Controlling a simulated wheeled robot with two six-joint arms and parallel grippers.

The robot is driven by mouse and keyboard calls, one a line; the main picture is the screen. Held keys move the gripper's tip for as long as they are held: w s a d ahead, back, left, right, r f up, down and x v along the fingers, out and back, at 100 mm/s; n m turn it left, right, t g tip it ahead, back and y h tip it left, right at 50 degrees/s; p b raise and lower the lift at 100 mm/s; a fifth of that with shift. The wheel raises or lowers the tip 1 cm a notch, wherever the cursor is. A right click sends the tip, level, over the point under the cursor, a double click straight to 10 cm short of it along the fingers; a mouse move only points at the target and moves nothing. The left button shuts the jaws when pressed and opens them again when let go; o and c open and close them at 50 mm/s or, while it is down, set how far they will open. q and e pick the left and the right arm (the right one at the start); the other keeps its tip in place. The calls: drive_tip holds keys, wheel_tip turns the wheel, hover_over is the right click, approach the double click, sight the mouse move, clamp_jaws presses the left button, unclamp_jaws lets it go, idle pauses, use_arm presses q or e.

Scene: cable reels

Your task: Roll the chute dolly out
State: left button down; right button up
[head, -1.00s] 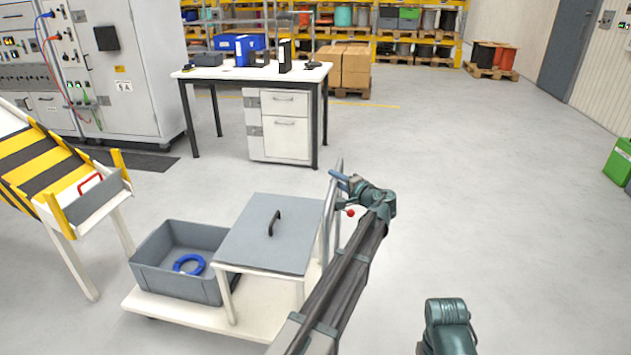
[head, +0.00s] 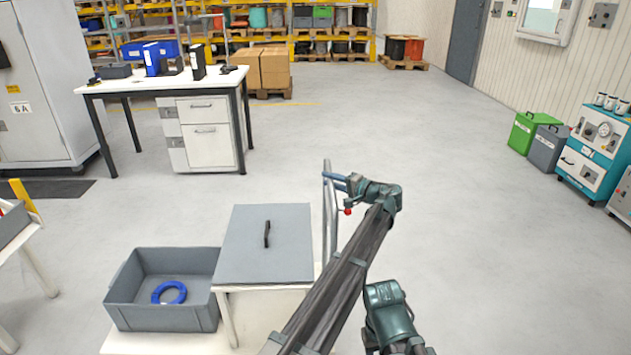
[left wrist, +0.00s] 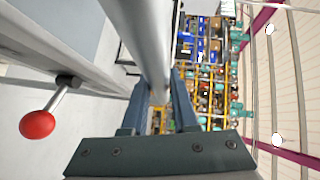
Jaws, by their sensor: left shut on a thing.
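The dolly is a low white platform (head: 150,343) with a grey open bin (head: 160,315) and a grey-lidded white stand (head: 285,245) on it. A blue coil (head: 169,292) lies in the bin. The dolly's upright grey handle (head: 329,215) is at its right end. My left gripper (head: 338,181) is shut on the handle's bar. In the left wrist view the bar (left wrist: 140,35) runs between the fingers (left wrist: 158,100). A red knob (head: 348,211) sits beside the handle and also shows in the left wrist view (left wrist: 38,124). My right gripper is not visible.
A desk (head: 165,85) stands behind, beside a cabinet (head: 40,100). Green (head: 525,133) and grey bins (head: 547,148) and a teal machine (head: 592,150) line the right wall. The floor between is clear.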

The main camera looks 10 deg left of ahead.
use_arm(q)
drive_tip(key=shift+w+d, duration=0.2)
drive_tip(key=shift+d, duration=0.65)
drive_tip(key=c, duration=0.7)
unclamp_jaws()
drive_tip(key=shift+d, duration=0.1)
